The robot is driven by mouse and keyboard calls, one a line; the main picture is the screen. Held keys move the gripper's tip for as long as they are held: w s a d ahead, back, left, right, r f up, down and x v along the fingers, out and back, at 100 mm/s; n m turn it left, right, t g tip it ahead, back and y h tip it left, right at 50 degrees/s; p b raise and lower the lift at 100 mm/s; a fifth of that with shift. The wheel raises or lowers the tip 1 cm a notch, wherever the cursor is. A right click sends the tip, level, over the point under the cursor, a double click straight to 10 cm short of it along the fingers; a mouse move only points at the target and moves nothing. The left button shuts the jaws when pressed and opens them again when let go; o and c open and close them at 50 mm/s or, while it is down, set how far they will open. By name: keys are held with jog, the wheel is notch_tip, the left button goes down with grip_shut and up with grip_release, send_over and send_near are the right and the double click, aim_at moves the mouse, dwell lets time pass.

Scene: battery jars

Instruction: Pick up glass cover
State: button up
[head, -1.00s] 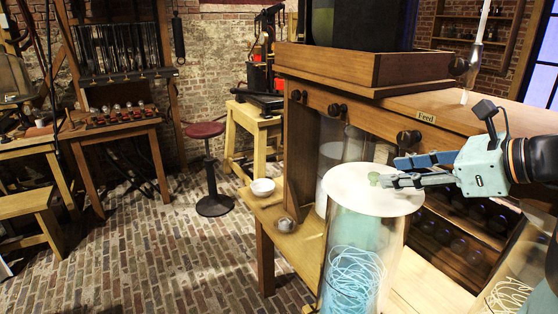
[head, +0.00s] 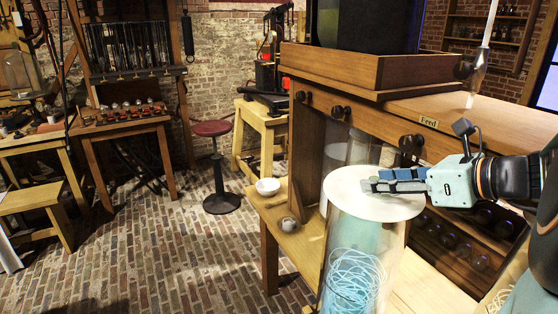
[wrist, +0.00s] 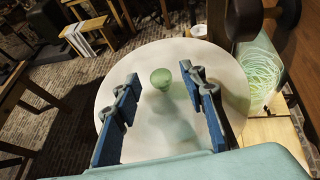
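The pale round cover (head: 345,203) lies flat on a tall glass jar (head: 350,255) with tangled white strands inside bluish liquid. Its small green knob (wrist: 161,78) shows at the middle of the cover (wrist: 225,75) in the wrist view. My gripper (head: 373,178) is low over the cover, reaching in from the right. In the wrist view my gripper (wrist: 158,75) is open, with the knob between its two blue fingers and a gap on each side. In the head view the fingers hide the knob. I cannot tell how far the fingertips are above the cover.
A white bowl (head: 267,187) sits on the bench left of the jar. A stool (head: 212,165) stands on open brick floor.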

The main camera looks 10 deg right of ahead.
jog(key=shift+w+a+f, duration=0.1)
jog(key=shift+w, duration=0.15)
grip_shut()
dwell(0.4)
